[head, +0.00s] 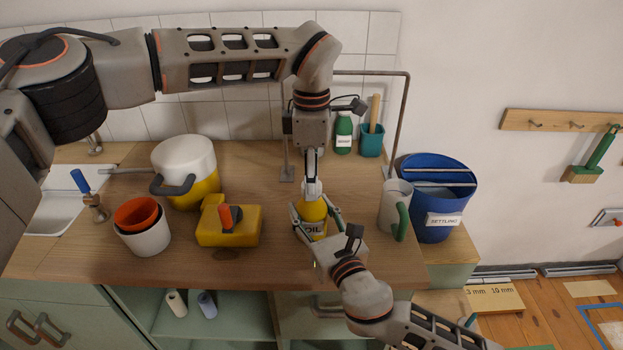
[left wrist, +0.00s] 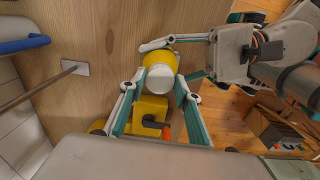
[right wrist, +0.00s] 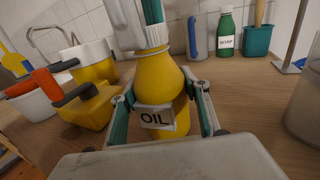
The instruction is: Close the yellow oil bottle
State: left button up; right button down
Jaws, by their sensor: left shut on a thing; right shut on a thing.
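The yellow oil bottle (head: 314,209) stands upright near the front of the counter. Its OIL label shows in the right wrist view, where the bottle body (right wrist: 158,85) fills the middle. My right gripper (head: 312,222) is shut around the bottle body from the front. My left gripper (head: 312,186) points straight down from above and is shut at the bottle's top. In the left wrist view a pale round cap (left wrist: 159,79) shows between its fingers, over the yellow body.
A yellow canister (head: 240,232) stands left of the bottle, with a white-and-yellow pot (head: 184,165) and stacked cups (head: 145,238) farther left. A mug (head: 394,205) and a blue settling bucket (head: 435,200) are at right. A soap bottle (head: 343,133) stands behind.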

pick_arm(q)
jog(key=m, duration=0.3)
jog(key=shift+m, duration=0.4)
jog(key=m, duration=1.2)
jog(key=shift+m, duration=0.4)
jog(key=o, duration=0.8)
jog(key=shift+c, duration=0.2)
notch_tip(320, 180, up, 12)
